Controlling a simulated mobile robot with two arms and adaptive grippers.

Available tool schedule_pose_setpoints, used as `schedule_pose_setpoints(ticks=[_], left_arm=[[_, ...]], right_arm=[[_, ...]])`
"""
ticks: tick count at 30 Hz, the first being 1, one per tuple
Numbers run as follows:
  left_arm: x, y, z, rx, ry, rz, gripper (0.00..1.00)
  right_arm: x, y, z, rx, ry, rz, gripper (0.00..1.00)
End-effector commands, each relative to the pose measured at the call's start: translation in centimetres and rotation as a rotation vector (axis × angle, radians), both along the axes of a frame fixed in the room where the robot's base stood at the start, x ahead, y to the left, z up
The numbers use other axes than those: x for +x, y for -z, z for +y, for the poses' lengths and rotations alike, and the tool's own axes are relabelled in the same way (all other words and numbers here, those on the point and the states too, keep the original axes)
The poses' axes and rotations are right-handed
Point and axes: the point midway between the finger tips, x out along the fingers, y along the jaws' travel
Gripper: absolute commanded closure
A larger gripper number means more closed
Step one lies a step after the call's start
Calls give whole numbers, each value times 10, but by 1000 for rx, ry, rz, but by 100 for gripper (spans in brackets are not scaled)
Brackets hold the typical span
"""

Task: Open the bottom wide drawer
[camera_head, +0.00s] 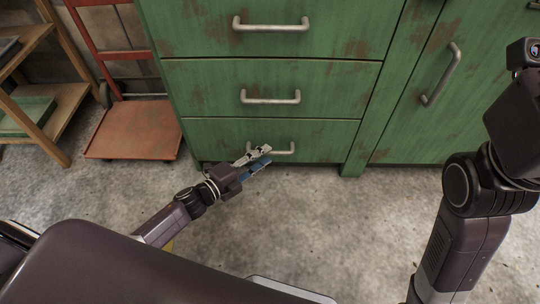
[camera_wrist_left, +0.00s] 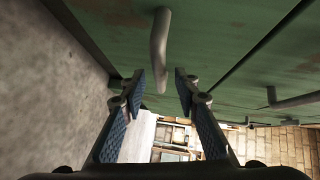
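The bottom wide drawer (camera_head: 215,137) of the green cabinet is shut, its front flush with the drawers above. Its metal bar handle (camera_head: 284,149) is partly hidden by my left gripper (camera_head: 262,158) in the head view. In the left wrist view the handle (camera_wrist_left: 160,50) stands ahead of the fingertips, roughly in line with the gap between them. The left gripper (camera_wrist_left: 158,85) is open, with nothing between its blue-padded fingers. I cannot tell whether a finger touches the handle. My right arm is at the right of the head view; its fingers are not visible.
Two more shut drawers with handles, the middle (camera_head: 270,97) and the upper (camera_head: 270,24), sit above. A cabinet door (camera_head: 420,80) is at the right. A red hand truck (camera_head: 135,130) and a wooden shelf (camera_head: 40,125) stand left. The concrete floor (camera_head: 310,220) in front is clear.

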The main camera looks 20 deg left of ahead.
Motion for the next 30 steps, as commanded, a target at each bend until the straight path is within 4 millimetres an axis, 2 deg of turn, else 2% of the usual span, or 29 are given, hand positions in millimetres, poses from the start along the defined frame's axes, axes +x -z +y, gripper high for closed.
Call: schedule_pose_setpoints(ticks=[3,7,17,25,30], left_arm=[[16,5,-8,-1,0,-2,71],[25,6,-14,0,0,0,71],[28,5,-16,0,-1,1,71],[28,5,-16,0,-1,1,100],[28,5,-16,0,-1,1,100]], right_arm=[[-7,0,1,-1,1,-27,60],[-11,-3,1,-3,2,-41,60],[-13,-5,1,-4,3,-45,60],[-13,-5,1,-4,3,-46,60],[-13,-5,2,-4,3,-46,60]])
